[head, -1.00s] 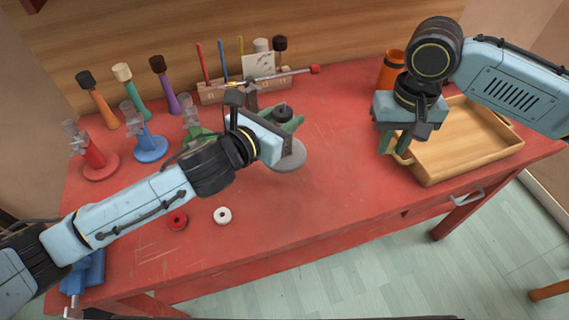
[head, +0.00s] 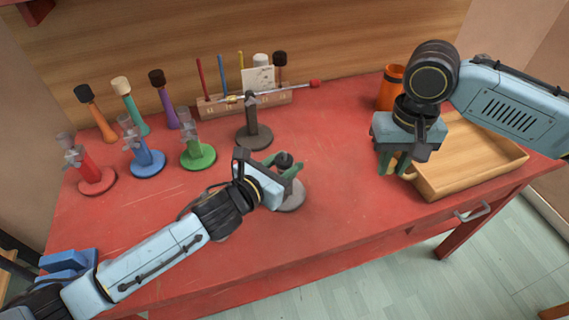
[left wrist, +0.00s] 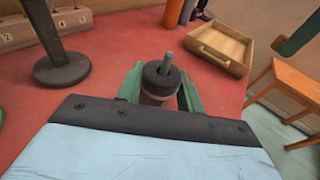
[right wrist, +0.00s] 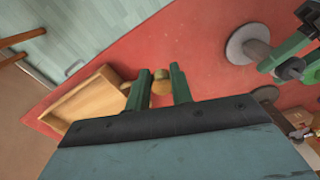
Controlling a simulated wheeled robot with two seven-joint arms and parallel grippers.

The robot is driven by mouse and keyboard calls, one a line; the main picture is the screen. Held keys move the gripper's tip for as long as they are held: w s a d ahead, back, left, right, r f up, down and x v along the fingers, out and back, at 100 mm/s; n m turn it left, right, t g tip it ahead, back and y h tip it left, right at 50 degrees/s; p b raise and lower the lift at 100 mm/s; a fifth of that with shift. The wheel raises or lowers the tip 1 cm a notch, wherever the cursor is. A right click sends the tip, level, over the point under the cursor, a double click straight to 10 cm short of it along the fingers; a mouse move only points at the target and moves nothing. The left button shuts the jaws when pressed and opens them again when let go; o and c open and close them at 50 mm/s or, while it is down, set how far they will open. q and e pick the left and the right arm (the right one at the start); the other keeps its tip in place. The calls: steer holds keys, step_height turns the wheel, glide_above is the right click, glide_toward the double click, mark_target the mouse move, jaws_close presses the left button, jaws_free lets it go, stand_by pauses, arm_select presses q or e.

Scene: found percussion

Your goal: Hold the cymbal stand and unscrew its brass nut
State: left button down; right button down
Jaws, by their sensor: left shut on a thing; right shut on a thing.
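My left gripper (head: 283,166) is shut on the cymbal stand, whose round grey base (head: 291,197) shows below the fingers. In the left wrist view, a dark collar (left wrist: 158,82) and bare threaded rod (left wrist: 167,62) stand up between the green fingers; no nut is on the rod there. My right gripper (head: 396,164) is shut on the brass nut (right wrist: 161,88), seen between its fingertips in the right wrist view. It is well to the right of the stand, beside the tray. I cannot tell whether the stand's base touches the table.
The wooden tray (head: 457,185) lies at the right, with an orange cup (head: 392,86) behind it. A dark stand with a bar (head: 253,133) is behind my left gripper. Red (head: 97,180), blue (head: 148,164) and green (head: 198,154) stands are at left. The front middle table is clear.

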arm_select(q)
steer(key=shift+f, duration=0.1)
steer(key=c, duration=1.3)
jaws_free()
steer(key=o, duration=0.4)
